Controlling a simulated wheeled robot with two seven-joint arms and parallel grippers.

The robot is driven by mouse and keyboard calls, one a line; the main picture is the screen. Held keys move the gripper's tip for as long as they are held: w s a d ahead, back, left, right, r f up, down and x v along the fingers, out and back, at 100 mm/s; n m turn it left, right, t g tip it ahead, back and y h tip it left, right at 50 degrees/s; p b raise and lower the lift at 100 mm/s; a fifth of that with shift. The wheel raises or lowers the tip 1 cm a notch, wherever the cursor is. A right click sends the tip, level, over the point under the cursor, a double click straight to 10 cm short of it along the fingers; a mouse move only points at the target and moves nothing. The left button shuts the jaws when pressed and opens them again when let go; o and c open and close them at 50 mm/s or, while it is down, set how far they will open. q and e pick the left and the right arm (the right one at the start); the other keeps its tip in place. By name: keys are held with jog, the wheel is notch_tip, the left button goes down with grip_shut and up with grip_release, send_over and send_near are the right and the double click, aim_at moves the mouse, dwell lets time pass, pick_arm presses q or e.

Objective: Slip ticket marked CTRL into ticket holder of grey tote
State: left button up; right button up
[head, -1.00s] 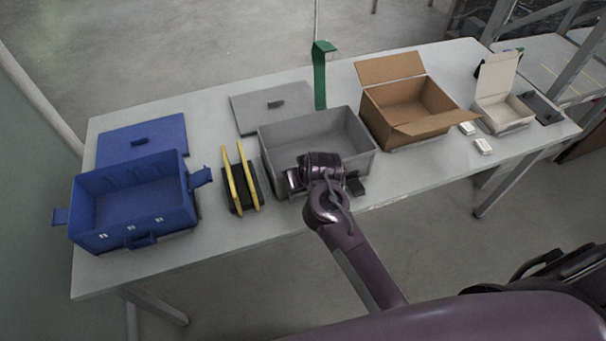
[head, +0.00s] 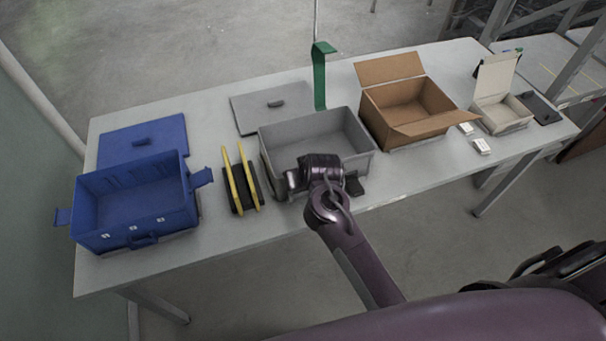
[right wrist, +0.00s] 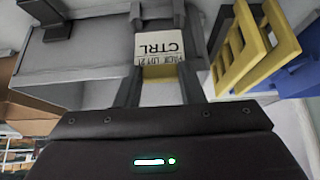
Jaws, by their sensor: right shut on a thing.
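The grey tote (head: 352,165) stands open near the middle of the table. My right gripper (head: 312,176) is at its near side and hides much of that wall in the head view. In the right wrist view the gripper (right wrist: 160,72) is shut on the white ticket (right wrist: 158,46), which has a yellow lower band and bears CTRL, upside down in the picture. The ticket is in front of the grey tote wall (right wrist: 85,65). I cannot make out the ticket holder or tell whether the ticket touches it. My left gripper is not in view.
Yellow-and-black upright frames (head: 243,180) stand close left of the tote, with a blue tote (head: 135,205) beyond. A grey lid (head: 270,106) and a green stand (head: 320,75) are behind. An open cardboard box (head: 410,105) and a small white box (head: 502,110) are to the right.

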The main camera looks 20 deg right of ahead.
jog(key=shift+f+b, duration=0.45)
jog(key=shift+f, duration=1.05)
dwell(0.9)
jog(key=shift+f, duration=0.2)
dwell(0.6)
jog(key=shift+f, duration=0.6)
dwell(0.4)
jog(key=o, duration=0.9)
jog(key=shift+c, duration=0.4)
